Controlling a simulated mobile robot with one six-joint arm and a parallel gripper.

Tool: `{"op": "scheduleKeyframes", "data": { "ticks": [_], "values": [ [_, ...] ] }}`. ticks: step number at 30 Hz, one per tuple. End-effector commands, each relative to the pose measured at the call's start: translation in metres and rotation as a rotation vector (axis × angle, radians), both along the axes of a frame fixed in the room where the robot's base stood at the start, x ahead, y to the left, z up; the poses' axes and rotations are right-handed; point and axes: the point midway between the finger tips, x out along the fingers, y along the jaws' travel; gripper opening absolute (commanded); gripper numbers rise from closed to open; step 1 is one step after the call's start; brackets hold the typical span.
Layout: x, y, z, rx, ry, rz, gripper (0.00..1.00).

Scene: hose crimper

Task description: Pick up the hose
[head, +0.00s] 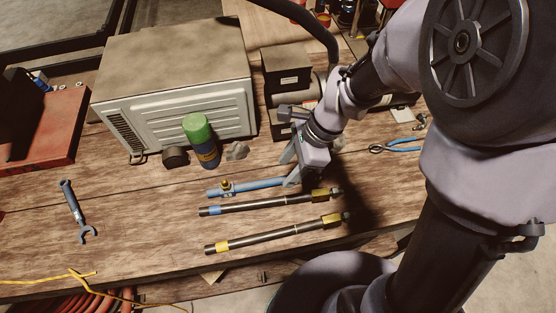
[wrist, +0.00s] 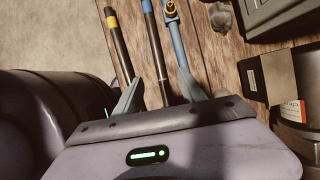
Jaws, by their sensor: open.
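Two black hoses lie roughly parallel on the wooden workbench. The nearer hose (head: 280,234) has a yellow band at its left end. The farther hose (head: 265,204) has a blue band there, and both have a brass-coloured fitting at the right end. A blue bar-shaped piece (head: 255,186) with a brass fitting lies just behind them. My gripper (head: 299,172) is open above the right end of the blue piece. In the wrist view, the blue-banded hose (wrist: 155,48) runs between the open fingers (wrist: 159,82). The yellow-banded hose (wrist: 119,46) passes by the left finger, the blue piece (wrist: 178,42) by the right.
A green-capped can (head: 201,140) stands before a grey metal box (head: 180,100). A wrench (head: 75,210) lies at left, near a red box (head: 45,130). Blue-handled pliers (head: 400,146) lie at right. The bench between wrench and hoses is clear.

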Motion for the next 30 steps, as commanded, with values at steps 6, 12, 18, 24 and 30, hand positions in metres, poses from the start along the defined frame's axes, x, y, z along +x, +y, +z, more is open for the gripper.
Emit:
{"op": "scheduleKeyframes", "data": {
  "ticks": [6,12,18,24,30],
  "values": [
    [-0.007,0.023,-0.066,-0.002,0.004,0.005,0.48],
    [-0.009,0.04,-0.103,-0.001,0.0,0.004,0.48],
    [-0.016,0.051,-0.133,-0.002,0.001,0.006,0.48],
    [-0.019,0.061,-0.156,-0.002,-0.001,0.005,0.48],
    [-0.019,0.061,-0.154,-0.002,-0.002,0.004,0.48]
  ]
}}
